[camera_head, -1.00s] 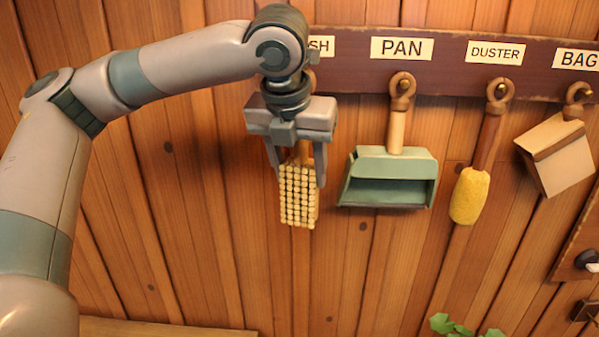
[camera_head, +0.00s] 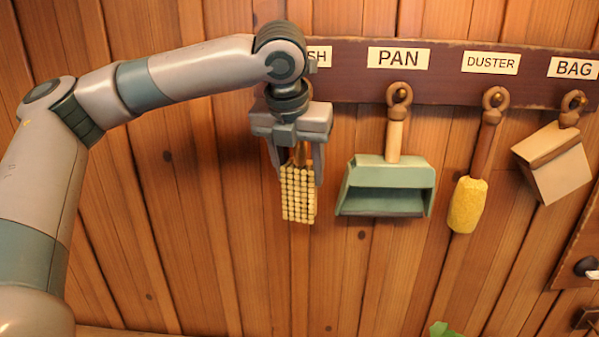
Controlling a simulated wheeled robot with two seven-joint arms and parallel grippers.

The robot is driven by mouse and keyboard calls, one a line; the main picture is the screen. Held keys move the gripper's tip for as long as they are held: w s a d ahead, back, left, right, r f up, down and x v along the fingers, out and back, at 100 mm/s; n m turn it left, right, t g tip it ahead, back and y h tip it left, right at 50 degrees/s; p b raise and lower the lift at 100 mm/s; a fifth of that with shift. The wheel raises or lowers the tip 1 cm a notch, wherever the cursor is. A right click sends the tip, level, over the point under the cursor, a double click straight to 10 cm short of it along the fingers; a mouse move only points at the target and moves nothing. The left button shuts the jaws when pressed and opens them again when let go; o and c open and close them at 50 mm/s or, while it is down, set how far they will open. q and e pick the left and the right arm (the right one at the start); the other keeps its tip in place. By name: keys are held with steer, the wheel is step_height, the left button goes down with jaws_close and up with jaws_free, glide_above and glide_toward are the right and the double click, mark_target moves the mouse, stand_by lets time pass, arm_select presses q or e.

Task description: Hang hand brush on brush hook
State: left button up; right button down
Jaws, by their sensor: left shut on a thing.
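The hand brush (camera_head: 298,195) has a block of pale bristle tufts facing me and a brown wooden handle. It hangs upright with its bristle end down, in front of the plank wall. My left gripper (camera_head: 297,172) points down and is shut on the brush at its handle. The brush hook is hidden behind my left wrist, at the left part of the dark rail (camera_head: 450,85). Only the end of its label (camera_head: 319,56), "SH", shows. I cannot tell whether the brush's top touches the hook. My right gripper is not in view.
Right of the brush, a green dustpan (camera_head: 388,187), a yellow duster (camera_head: 467,204) and a tan bag (camera_head: 552,160) hang on their labelled hooks. A narrow gap of bare wall separates brush and dustpan. A green plant (camera_head: 445,329) shows at the bottom edge.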

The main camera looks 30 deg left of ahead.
arm_select(q)
steer(key=shift+w+a+f, duration=0.2)
steer(key=shift+w, duration=0.2)
steer(key=shift+w+a+f, duration=0.15)
steer(key=shift+w+a, duration=0.05)
steer(key=shift+w, duration=0.15)
steer(key=shift+a+f, duration=0.1)
stand_by(0.3)
steer(key=o, duration=1.4)
steer(key=shift+o, duration=0.2)
